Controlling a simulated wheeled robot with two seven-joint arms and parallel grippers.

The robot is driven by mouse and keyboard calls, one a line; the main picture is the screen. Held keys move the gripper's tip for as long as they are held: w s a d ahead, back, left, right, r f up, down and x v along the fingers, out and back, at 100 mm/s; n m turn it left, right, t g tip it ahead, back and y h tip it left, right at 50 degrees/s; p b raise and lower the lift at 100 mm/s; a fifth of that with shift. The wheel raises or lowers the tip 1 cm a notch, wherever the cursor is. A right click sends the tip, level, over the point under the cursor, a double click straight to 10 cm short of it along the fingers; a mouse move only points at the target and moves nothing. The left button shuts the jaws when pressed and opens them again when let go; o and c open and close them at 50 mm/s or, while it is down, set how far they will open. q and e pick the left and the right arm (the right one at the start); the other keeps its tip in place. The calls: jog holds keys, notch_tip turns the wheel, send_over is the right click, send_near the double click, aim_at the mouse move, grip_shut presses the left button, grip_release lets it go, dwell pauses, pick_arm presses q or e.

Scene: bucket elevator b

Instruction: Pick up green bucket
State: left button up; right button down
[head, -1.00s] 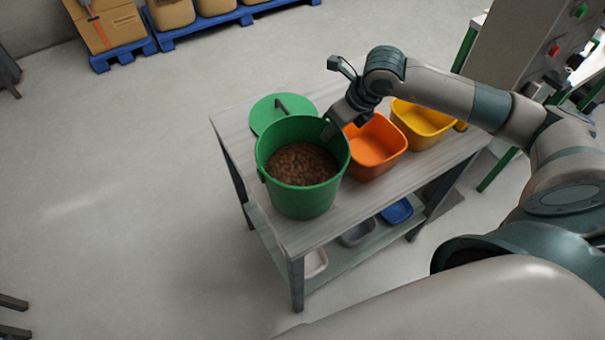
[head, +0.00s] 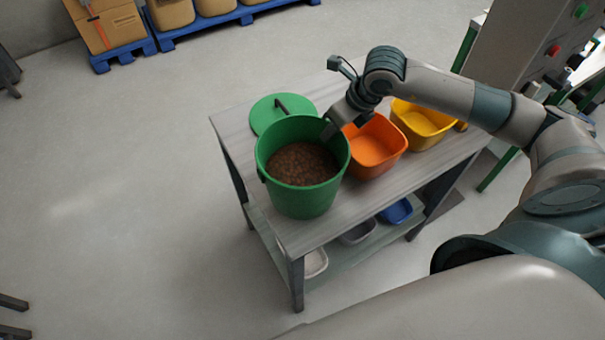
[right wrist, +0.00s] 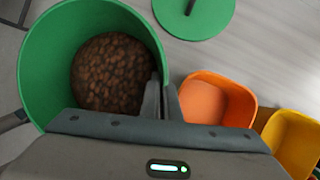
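The green bucket (head: 309,200) stands upright on the grey table, filled partway with brown pellets (head: 303,164). It also shows in the right wrist view (right wrist: 40,62), at the left. My right gripper (head: 329,129) is at the bucket's right rim, pointing down. In the right wrist view its two fingers (right wrist: 163,101) are close together, one inside and one outside the bucket wall, pinching the rim. The fingertips are partly hidden by the wall. My left gripper is in neither view.
A green lid (head: 270,112) lies behind the bucket. An orange bin (head: 373,148) stands close to its right, with a yellow bin (head: 424,121) beyond. The table (head: 347,208) has a lower shelf with trays. Floor at the left (head: 130,200) is clear.

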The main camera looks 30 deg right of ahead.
jog(key=shift+w+r, duration=0.1)
dwell(0.4)
jog(key=shift+r+b, duration=0.45)
jog(key=shift+r, duration=0.3)
notch_tip(320, 180, up, 6)
jog(key=shift+r+b, duration=0.15)
jog(key=shift+b, duration=1)
jog(key=shift+r, duration=1.1)
